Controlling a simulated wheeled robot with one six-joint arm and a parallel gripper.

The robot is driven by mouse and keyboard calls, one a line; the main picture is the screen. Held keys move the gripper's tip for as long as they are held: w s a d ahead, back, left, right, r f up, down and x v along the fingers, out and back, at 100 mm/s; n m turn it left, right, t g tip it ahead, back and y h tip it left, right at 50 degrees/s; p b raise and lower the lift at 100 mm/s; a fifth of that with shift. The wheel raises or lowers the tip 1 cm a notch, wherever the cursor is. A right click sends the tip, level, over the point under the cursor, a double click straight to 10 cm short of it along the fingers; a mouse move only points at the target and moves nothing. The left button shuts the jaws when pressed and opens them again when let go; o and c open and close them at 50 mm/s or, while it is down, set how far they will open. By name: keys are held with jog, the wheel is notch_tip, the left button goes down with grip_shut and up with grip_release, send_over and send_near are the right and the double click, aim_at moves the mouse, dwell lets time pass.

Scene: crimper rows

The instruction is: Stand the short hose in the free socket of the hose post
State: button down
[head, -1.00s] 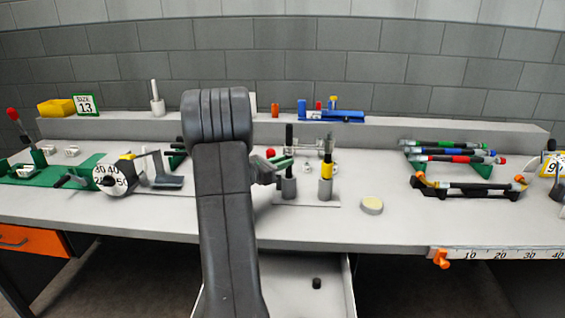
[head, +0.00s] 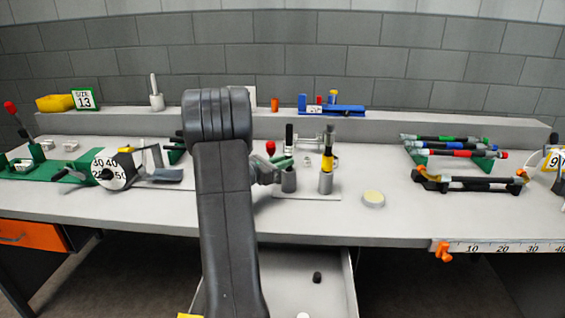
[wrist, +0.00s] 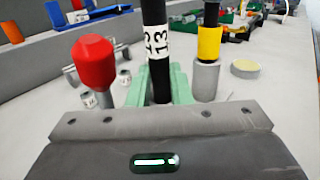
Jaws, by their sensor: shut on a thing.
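The short hose is black with a white band marked 13. In the wrist view it stands upright (wrist: 156,55) between my green fingertips; in the head view it also shows upright (head: 289,134). My gripper (head: 277,167) is shut on it. The hose post has two grey sockets on a pale plate. The left socket (head: 289,182) is in line below the hose; my fingers hide the hose's lower end, so I cannot tell whether it is inside. The right socket (head: 326,184) holds a black hose with a yellow band (head: 327,164).
A red knob (wrist: 95,62) stands just left of the held hose. A pale round disc (head: 373,198) lies right of the post. A rack of coloured hoses (head: 455,152) is farther right. The bench between disc and rack is clear.

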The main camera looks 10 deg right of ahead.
jog(key=shift+f, duration=0.15)
jog(key=c, duration=1.2)
grip_release()
jog(key=shift+c, duration=0.2)
jog(key=shift+a, duration=0.1)
jog(key=v, duration=1.3)
jog(key=shift+s+a, duration=0.2)
jog(key=shift+a, duration=0.05)
jog(key=shift+d, duration=0.1)
